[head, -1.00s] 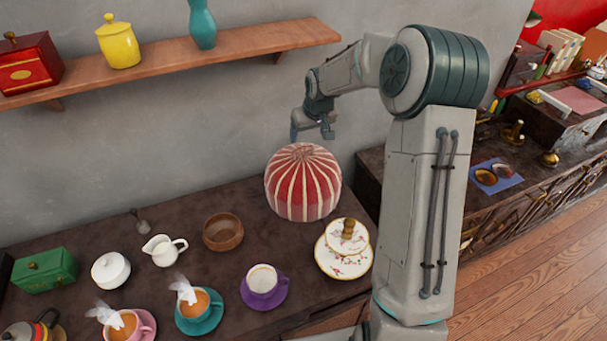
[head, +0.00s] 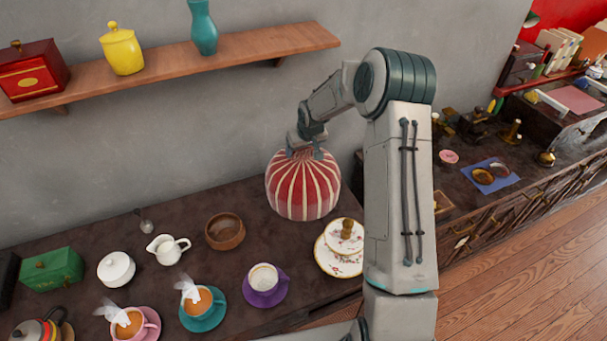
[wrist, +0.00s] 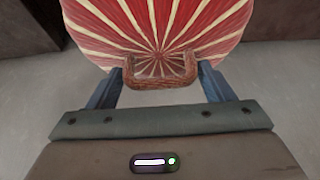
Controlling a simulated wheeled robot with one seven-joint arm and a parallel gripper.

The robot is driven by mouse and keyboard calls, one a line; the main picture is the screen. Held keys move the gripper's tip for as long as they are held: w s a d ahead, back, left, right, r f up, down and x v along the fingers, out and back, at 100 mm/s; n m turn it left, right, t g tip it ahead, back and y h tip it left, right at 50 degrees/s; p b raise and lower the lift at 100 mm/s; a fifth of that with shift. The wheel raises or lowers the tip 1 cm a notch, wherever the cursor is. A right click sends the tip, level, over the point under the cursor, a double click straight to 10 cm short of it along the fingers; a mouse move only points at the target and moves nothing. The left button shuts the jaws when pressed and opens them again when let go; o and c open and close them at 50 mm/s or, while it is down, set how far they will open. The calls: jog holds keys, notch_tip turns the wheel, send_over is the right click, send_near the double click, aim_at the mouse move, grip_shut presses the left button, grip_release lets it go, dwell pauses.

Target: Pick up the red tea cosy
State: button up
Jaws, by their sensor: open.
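The red tea cosy (head: 303,192), with cream stripes, stands on the dark table (head: 190,225) near the wall. In the wrist view the cosy (wrist: 155,25) fills the upper middle, and a brown loop handle (wrist: 162,79) shows at its top. My gripper (head: 305,153) is at the top of the cosy in the head view. In the wrist view my gripper (wrist: 160,88) is open, with one blue finger on each side of the handle. I cannot tell whether the fingers touch the handle.
A tiered floral plate stand (head: 340,260) is close by on the right. A wooden shelf (head: 170,68) hangs on the wall above left.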

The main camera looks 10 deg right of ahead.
jog(key=c, duration=1.2)
jog(key=shift+r, duration=0.15)
